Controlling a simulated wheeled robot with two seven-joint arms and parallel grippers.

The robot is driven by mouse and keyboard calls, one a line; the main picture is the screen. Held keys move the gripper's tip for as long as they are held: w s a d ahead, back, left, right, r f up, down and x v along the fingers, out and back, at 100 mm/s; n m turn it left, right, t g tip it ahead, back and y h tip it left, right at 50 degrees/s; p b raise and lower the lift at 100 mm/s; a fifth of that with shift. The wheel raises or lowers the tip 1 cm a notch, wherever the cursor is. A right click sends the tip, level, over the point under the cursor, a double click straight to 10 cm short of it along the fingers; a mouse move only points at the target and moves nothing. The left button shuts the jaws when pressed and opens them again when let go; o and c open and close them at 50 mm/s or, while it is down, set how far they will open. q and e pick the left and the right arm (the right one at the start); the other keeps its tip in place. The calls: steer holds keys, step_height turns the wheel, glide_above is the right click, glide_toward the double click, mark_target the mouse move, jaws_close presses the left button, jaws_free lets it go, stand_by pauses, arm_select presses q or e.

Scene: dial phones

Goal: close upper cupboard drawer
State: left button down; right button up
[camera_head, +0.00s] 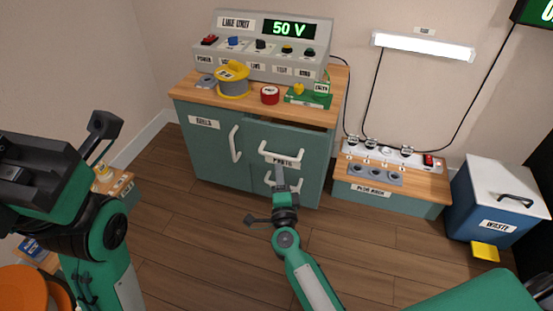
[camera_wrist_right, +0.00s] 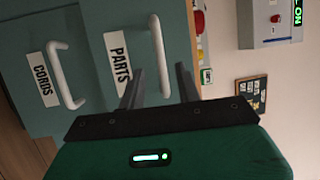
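The green cupboard (camera_head: 222,158) with a wooden top stands at the back. Its upper drawer (camera_head: 290,137), labelled PARTS, seems to stand out a little, with a dark gap under the top. The upper drawer's white handle (camera_head: 283,158) also shows in the right wrist view (camera_wrist_right: 157,50). My right gripper (camera_head: 280,176) is right in front of this drawer. Its two fingers are apart, with the handle between them in the wrist view; contact cannot be told. The lower drawer, labelled CORDS (camera_wrist_right: 45,80), is partly hidden by my arm in the head view. My left gripper (camera_head: 100,135) is raised at the left, its opening unclear.
A low plug rack (camera_head: 390,190) and a blue waste bin (camera_head: 495,205) are at the right. The floor before the cupboard is clear.

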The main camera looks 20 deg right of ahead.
mark_target(277, 156)
steer(key=b+x, duration=0.1)
steer(key=x, duration=0.6)
steer(key=shift+w, duration=0.1)
jaws_close()
